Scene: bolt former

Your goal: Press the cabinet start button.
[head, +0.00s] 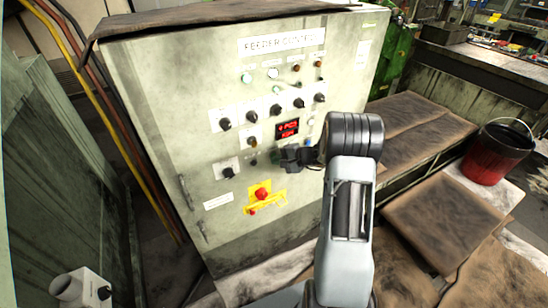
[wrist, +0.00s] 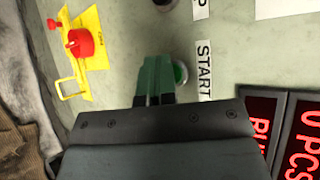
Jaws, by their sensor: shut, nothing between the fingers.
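The feeder control cabinet (head: 160,130) stands upright, its panel facing me. In the wrist view the green start button (wrist: 181,74) shows in a metal ring beside a label reading START (wrist: 204,70). My gripper (wrist: 156,60) is shut and empty, its fingers pointing at the panel. The fingertips overlap the left part of the button in the wrist view; I cannot tell whether they touch it. In the head view my gripper (head: 282,158) is close to the panel, below the red display (head: 287,129), and the start button is not clearly visible there.
A red emergency stop (head: 262,194) on a yellow plate sits lower on the panel; it also shows in the wrist view (wrist: 80,42). Several black knobs (head: 276,110) are above the display. A black-and-red bucket (head: 487,160) stands at the right, clear of my gripper.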

